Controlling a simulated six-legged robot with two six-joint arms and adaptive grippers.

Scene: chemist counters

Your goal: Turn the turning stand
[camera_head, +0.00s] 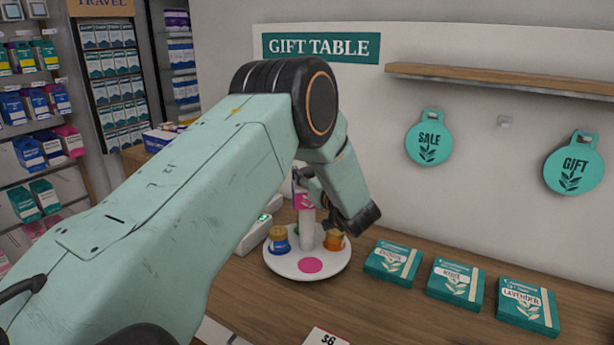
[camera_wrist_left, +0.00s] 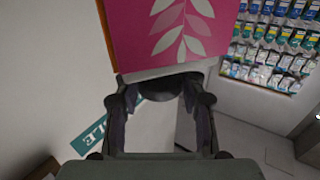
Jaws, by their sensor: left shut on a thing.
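The turning stand (camera_head: 275,265) is a round white plate on the wooden counter, with a white post in its middle. My left gripper (camera_head: 308,182) is at the panel and post, shut on the stand; the exact contact is partly hidden. My right gripper is out of view.
Three teal boxes (camera_head: 455,283) lie on the counter right of the stand. A pale device (camera_head: 262,228) sits close on its left. A price card (camera_head: 325,337) is at the front edge. A wooden shelf (camera_head: 490,78) and round signs (camera_head: 428,138) are on the wall.

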